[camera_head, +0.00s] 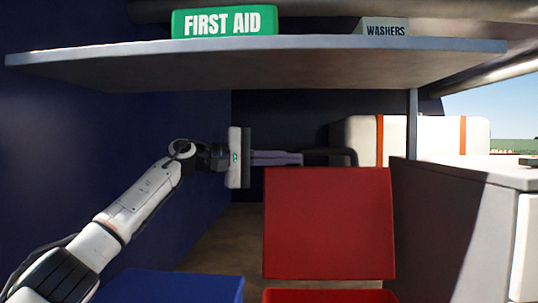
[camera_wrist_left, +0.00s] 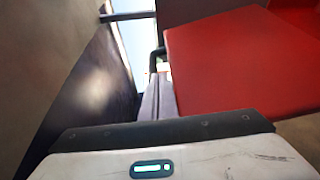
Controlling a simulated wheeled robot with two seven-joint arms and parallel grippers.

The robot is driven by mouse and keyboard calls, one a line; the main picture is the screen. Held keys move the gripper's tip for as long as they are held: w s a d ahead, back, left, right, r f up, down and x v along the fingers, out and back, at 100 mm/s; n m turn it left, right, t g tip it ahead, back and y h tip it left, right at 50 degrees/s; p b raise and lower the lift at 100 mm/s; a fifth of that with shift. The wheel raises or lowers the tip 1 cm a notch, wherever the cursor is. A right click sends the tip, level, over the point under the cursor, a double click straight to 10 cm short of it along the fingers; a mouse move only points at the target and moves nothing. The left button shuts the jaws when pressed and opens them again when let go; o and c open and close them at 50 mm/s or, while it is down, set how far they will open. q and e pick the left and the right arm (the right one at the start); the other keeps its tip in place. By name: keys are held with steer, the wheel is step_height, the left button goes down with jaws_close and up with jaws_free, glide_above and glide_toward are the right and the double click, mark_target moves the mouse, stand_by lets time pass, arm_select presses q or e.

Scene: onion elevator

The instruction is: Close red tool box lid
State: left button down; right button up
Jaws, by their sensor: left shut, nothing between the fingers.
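The red tool box lid (camera_head: 330,222) stands raised, nearly upright, in the middle of the head view. The rim of the red tool box (camera_head: 330,296) shows below it at the bottom edge. My left gripper (camera_head: 300,158) is shut and empty, its fingers pointing right at the height of the lid's top edge, near its upper left corner. In the left wrist view the shut fingers (camera_wrist_left: 157,98) lie beside the red lid (camera_wrist_left: 240,60). I cannot tell whether they touch it. My right gripper is in neither view.
A grey shelf (camera_head: 250,62) spans above, carrying a green first aid box (camera_head: 225,22) and a washers box (camera_head: 384,27). A blue box (camera_head: 170,286) sits at the lower left. A white case with orange straps (camera_head: 400,138) lies behind. A grey cabinet (camera_head: 450,215) stands right.

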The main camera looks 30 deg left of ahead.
arm_select(q)
steer(key=shift+s+d+r, duration=0.1)
steer(key=shift+s+d, duration=0.2)
steer(key=shift+s, duration=0.6)
steer(key=shift+s+d, duration=0.3)
steer(key=shift+s, duration=0.55)
stand_by(0.5)
